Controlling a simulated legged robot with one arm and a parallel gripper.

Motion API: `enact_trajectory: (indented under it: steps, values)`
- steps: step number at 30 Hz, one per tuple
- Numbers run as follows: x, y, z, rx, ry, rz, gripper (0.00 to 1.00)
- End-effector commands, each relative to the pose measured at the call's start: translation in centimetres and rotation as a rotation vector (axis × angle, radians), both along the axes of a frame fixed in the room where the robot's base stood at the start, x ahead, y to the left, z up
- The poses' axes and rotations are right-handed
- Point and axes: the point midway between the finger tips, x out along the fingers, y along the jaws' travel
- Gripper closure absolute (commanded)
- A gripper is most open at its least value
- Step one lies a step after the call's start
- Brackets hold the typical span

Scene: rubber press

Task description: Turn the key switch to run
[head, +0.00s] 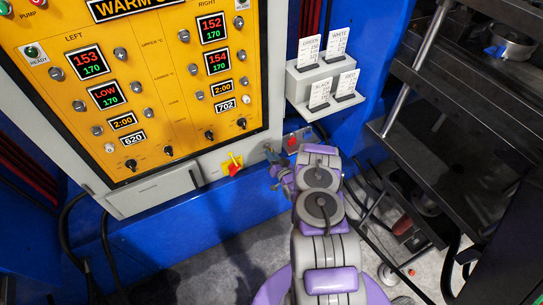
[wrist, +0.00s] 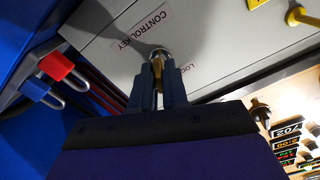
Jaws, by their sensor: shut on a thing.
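The key switch (wrist: 158,53) is a round silver lock with a brass key (wrist: 158,66), on a grey panel face in the wrist view. "CONTROL KEY" is printed beside it, and a partly hidden label starting "LOC" is on the other side. My gripper (wrist: 158,75) is shut on the key, one dark finger on each side. In the head view my gripper (head: 281,173) reaches the lower right corner of the yellow control panel (head: 140,85). The key is too small to tell there, and its exact angle is hard to read behind the fingers.
A red-and-yellow rotary switch (head: 232,163) is close left of my gripper. Red (wrist: 57,67) and blue (wrist: 33,88) padlocks hang beside the key panel in the wrist view. A card holder (head: 321,82) is above, and a dark press frame (head: 460,100) stands at the right.

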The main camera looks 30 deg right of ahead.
Motion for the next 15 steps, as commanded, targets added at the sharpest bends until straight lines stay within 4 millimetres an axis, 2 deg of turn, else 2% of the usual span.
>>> enact_trajectory:
  steps: [6,15]
  values:
    - [0.03,-0.2,0.06,0.088,0.001,-0.003,1.0]
    - [0.03,-0.2,0.08,0.128,0.003,-0.003,1.0]
